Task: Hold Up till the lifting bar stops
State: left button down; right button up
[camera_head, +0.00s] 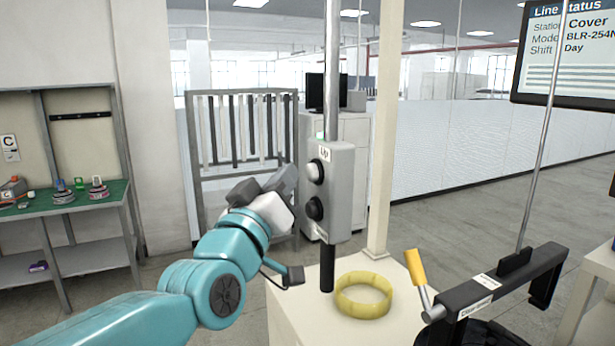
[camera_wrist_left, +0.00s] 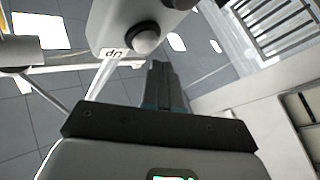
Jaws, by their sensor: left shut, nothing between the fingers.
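A grey control box (camera_head: 341,195) hangs on a pole, with a label reading "Up" at its top. Its upper white button (camera_head: 315,171) and lower dark button (camera_head: 314,208) face left. My left gripper (camera_head: 287,180) is shut and empty, just left of the upper button. In the left wrist view, the shut fingers (camera_wrist_left: 158,75) point toward a pale round button (camera_wrist_left: 146,40) beside an upside-down label; a small gap seems to remain, but contact is hard to judge. The black lifting bar (camera_head: 480,298) hangs from a thin metal rod at lower right. My right gripper is out of view.
A yellow ring (camera_head: 363,295) lies on a cream stand (camera_head: 290,305) below the box. A yellow-handled lever (camera_head: 415,268) stands beside the bar. A green-topped workbench (camera_head: 90,197) is at left, and a grey rack (camera_head: 240,130) stands behind my gripper.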

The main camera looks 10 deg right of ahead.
pick_arm(q)
jog(key=a+b, duration=0.1)
jog(key=s+a+b, duration=0.1)
jog(key=a, duration=0.1)
jog(key=a+b, duration=0.1)
jog(key=b, duration=0.1)
jog(key=shift+s+a, duration=0.25)
jog(key=shift+a, duration=0.15)
dwell(0.5)
